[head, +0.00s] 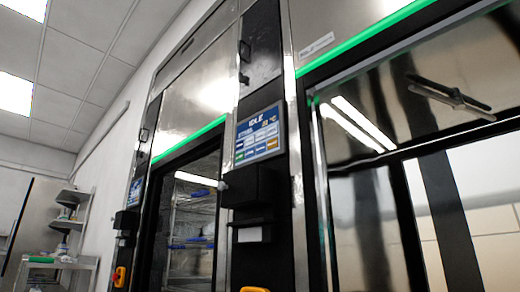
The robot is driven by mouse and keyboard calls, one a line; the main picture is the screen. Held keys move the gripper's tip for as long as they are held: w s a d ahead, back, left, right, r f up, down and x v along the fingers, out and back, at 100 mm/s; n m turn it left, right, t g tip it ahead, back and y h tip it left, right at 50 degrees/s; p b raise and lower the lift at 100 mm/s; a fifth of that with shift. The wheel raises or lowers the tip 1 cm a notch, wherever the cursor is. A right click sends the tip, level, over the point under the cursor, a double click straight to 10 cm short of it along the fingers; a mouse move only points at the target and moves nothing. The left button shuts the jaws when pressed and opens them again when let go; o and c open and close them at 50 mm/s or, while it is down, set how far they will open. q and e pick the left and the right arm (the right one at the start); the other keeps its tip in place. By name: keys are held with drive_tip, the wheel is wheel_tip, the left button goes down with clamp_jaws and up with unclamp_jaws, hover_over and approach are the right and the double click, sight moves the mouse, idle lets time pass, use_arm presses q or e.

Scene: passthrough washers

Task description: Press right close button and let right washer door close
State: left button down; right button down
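The right washer (345,22) fills the right side of the head view, seen from below, with a lit green strip (365,40) above its front. Below the strip is a dark-framed opening or glass area; I cannot tell how far its door is lowered. A spray arm (450,97) shows in its upper part. A lit control screen (258,135) reading "IDLE" is on the black column (262,190) left of it. Small coloured fields show on the screen, but I cannot read which one is the close button.
The left washer (190,110) stands beyond the column, with its own green strip and wire racks visible through its front. Its small screen (134,192) is at its left. A shelf unit (70,225) stands far left.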

drive_tip(key=shift+s, duration=0.3)
drive_tip(key=shift+w, duration=0.45)
idle(0.3)
